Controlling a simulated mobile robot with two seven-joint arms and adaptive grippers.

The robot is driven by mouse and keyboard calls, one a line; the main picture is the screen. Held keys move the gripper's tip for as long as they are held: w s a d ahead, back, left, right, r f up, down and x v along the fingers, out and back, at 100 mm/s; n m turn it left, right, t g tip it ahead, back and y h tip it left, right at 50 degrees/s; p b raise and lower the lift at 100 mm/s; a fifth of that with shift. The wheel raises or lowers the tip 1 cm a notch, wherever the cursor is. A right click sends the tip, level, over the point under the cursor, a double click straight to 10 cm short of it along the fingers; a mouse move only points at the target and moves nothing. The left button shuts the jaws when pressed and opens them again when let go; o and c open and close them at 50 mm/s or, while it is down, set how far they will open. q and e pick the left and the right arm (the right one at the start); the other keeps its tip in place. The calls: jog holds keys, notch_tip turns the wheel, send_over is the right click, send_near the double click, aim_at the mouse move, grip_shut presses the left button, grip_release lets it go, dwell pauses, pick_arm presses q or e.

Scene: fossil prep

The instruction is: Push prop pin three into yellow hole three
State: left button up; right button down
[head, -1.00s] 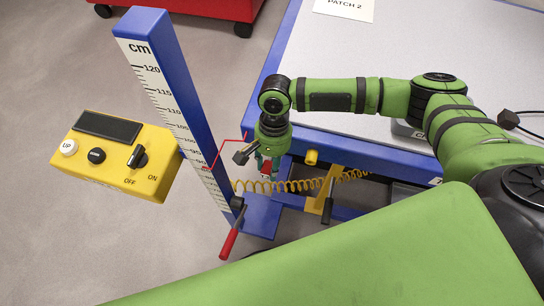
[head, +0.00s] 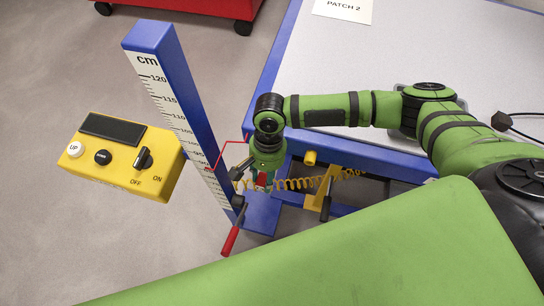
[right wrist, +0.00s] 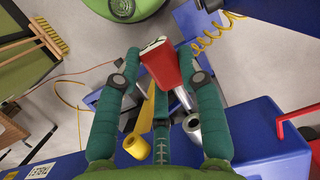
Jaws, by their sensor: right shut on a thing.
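My right gripper (head: 262,178) hangs beside the blue post, its teal fingers shut on a red-handled pin. In the right wrist view the red handle (right wrist: 160,62) of the pin lies between the fingertips, with a silver shaft running down and to the right. A silver cylindrical end (right wrist: 193,128) shows just below that shaft; whether they are one piece I cannot tell. A yellow cylinder (right wrist: 136,147) with an open end lies lower left. In the head view a yellow sleeve (head: 311,157) sits right of the gripper. Which hole is number three is not readable. My left gripper is out of view.
A blue post (head: 165,70) with a cm scale stands left of the gripper. A yellow control box (head: 122,165) is farther left. A coiled yellow cord (head: 300,184) and a red-handled lever (head: 231,238) are close by. The grey-topped table (head: 400,60) lies behind.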

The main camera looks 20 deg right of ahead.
jog(key=shift+s+a+p, duration=0.65)
jog(key=shift+s+p, duration=0.05)
jog(key=shift+s, duration=0.3)
